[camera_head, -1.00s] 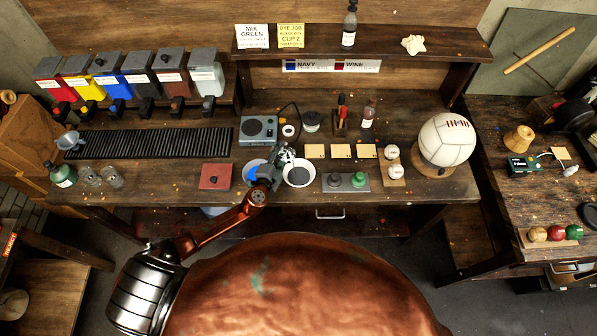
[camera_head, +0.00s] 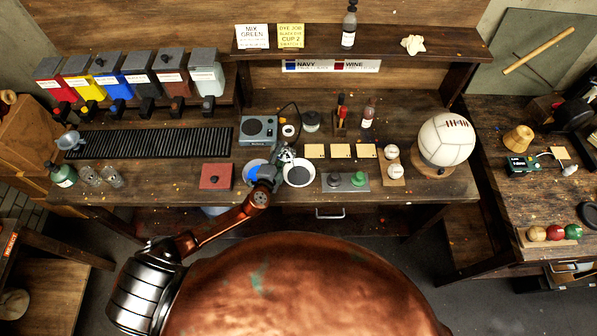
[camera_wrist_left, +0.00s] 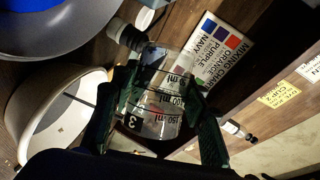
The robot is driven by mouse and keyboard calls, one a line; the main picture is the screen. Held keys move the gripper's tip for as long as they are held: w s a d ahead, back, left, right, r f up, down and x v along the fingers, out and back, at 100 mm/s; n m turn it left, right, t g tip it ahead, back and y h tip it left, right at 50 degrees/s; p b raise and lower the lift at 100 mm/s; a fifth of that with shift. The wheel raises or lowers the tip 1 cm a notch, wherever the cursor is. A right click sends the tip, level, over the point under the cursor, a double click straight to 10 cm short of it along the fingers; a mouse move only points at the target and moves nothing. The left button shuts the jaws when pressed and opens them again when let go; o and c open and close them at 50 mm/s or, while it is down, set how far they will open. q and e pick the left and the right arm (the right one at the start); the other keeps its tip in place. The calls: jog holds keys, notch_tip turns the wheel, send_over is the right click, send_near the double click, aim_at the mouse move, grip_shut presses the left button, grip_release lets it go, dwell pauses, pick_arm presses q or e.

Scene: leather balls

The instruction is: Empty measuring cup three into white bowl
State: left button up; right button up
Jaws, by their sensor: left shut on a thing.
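My left gripper (camera_head: 279,161) is above the bench, at the upper left edge of the white bowl (camera_head: 310,177). It is shut on clear measuring cup three (camera_wrist_left: 160,97), which carries a "3" and ml marks in the left wrist view. The cup is tilted there, with a finger on each side. Something dark shows inside the cup; I cannot tell how much is in it. The white bowl has a dark inside in the head view; its pale wall (camera_wrist_left: 60,85) shows at the left of the wrist view. My right gripper is not in view.
A bowl with blue inside (camera_head: 251,167) sits left of the white bowl, partly behind my gripper. A plate with green and dark knobs (camera_head: 346,182) stands close on the right. A scale (camera_head: 258,129) is behind.

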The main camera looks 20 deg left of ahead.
pick_arm(q)
jog(key=shift+s+d+f+m+y+b, duration=0.15)
jog(key=shift+d+m+b, duration=0.15)
jog(key=shift+d+b, duration=0.15)
jog(key=shift+s+d+f+m+y+b, duration=0.15)
jog(key=shift+d+m+b, duration=0.15)
jog(key=shift+b, duration=0.2)
dwell(0.9)
jog(key=shift+s+d+r+m+t+b, duration=0.15)
jog(key=shift+r+m+t+b, duration=0.1)
jog(key=shift+m+t+b, duration=0.15)
jog(key=shift+d+r+m+t+b, duration=0.2)
jog(key=shift+m+t+b, duration=0.1)
jog(key=shift+m+b, duration=0.2)
dwell(1.6)
